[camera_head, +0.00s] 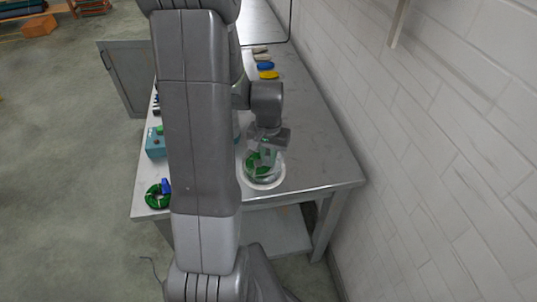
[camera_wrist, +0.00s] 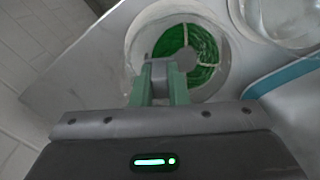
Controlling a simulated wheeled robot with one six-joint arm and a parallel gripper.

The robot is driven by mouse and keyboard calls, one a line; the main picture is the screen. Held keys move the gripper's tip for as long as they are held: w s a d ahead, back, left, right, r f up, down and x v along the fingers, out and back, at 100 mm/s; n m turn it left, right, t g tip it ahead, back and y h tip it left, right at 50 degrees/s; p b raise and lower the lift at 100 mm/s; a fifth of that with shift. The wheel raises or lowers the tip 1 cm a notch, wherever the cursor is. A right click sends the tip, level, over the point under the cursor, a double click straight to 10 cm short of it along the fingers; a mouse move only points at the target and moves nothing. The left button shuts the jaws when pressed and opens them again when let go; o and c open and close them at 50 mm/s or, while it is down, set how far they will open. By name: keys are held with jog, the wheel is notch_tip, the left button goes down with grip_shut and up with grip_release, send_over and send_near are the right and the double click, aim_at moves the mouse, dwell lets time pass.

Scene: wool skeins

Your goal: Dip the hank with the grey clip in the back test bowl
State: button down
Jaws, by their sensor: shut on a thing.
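My gripper (camera_wrist: 157,92) is shut on the grey clip (camera_wrist: 158,70) of a green hank (camera_wrist: 202,45). The hank is a coiled ring, and in the wrist view it lies within the outline of a round pale bowl (camera_wrist: 137,38). In the head view the same bowl (camera_head: 281,178) stands near the table's near right end, with the green hank (camera_head: 255,168) showing inside it under my gripper (camera_head: 264,150). I cannot tell whether the hank touches the bowl's bottom. A second, clear bowl (camera_wrist: 285,22) shows at the wrist view's upper right.
Another green hank with a blue clip (camera_head: 157,196) lies at the table's near left corner. Yellow (camera_head: 268,75), blue and pale pieces lie farther back. My arm hides the table's middle. A white brick wall (camera_head: 430,130) rises at right.

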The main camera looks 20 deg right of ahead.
dwell(0.4)
jog(key=shift+w+d+f, duration=0.35)
jog(key=shift+w+d, duration=0.1)
jog(key=shift+w, duration=0.1)
jog(key=shift+s+r, duration=0.1)
jog(key=shift+s+a+r, duration=0.3)
jog(key=shift+s+a, duration=0.15)
jog(key=shift+a, duration=0.05)
jog(key=shift+d, duration=0.1)
jog(key=shift+w+d+f+b, duration=0.35)
jog(key=shift+w+d+f, duration=0.05)
jog(key=shift+w, duration=0.15)
jog(key=shift+s+a+r, duration=0.1)
jog(key=shift+s+a+r, duration=0.3)
jog(key=shift+s+a, duration=0.05)
jog(key=shift+s, duration=0.1)
jog(key=shift+w+f, duration=0.1)
dwell(0.4)
